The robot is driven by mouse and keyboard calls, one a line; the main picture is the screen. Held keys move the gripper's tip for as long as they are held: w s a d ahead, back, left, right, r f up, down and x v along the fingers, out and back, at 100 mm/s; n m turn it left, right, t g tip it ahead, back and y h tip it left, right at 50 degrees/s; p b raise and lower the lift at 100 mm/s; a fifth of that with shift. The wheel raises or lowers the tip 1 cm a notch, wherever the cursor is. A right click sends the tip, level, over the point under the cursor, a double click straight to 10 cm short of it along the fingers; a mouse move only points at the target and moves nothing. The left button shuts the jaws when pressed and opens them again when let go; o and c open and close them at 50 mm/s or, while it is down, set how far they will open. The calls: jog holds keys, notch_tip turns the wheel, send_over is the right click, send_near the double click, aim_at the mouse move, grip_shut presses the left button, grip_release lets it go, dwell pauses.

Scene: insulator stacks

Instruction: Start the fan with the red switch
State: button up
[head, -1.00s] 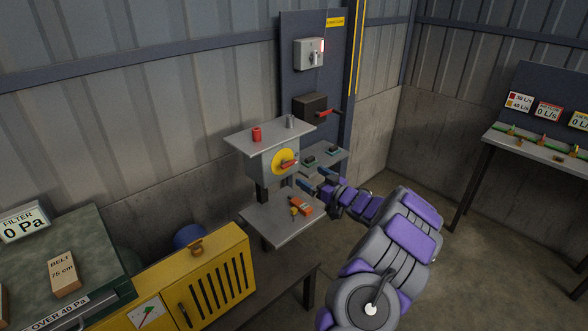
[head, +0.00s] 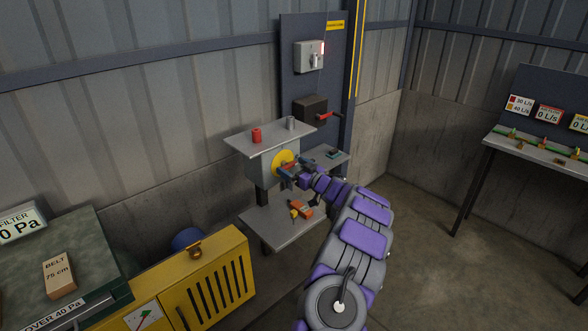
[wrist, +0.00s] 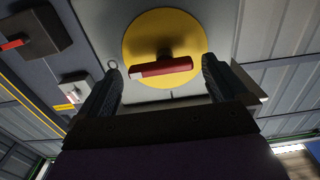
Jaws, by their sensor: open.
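A red rotary switch handle (wrist: 163,67) with a pale left end sits on a round yellow plate (wrist: 165,25) in the wrist view. It lies nearly level, tilted slightly. In the head view, the yellow plate (head: 280,159) is on the front of a grey box (head: 262,172), and my gripper mostly covers the handle. My gripper (head: 285,168) is open in front of the plate. In the wrist view, its fingers (wrist: 160,68) stand left and right of the handle; I cannot tell whether they touch it. I cannot make out a fan.
A shelf above the box holds a red cylinder (head: 256,135) and a grey cylinder (head: 291,123). A dark box with a red lever (head: 327,116) and a grey switch box (head: 302,56) are on the panel behind. An orange tool (head: 301,209) lies on the lower shelf.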

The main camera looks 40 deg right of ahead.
jog(key=c, duration=1)
jog(key=shift+n, duration=0.3)
jog(key=n+p, duration=0.2)
jog(key=n, duration=0.1)
jog(key=shift+s, duration=0.1)
jog(key=n, duration=0.5)
jog(key=shift+a, duration=0.2)
jog(key=n+b, duration=0.1)
jog(key=n, duration=0.1)
jog(key=n+b, duration=0.1)
jog(key=n, duration=0.1)
jog(key=shift+a+f+n, duration=0.15)
jog(key=shift+n, duration=0.15)
jog(key=n+b, duration=0.4)
jog(key=shift+a+f+n, duration=0.1)
jog(key=shift+a+n, duration=0.1)
jog(key=shift+n, duration=0.1)
jog(key=shift+b, duration=0.4)
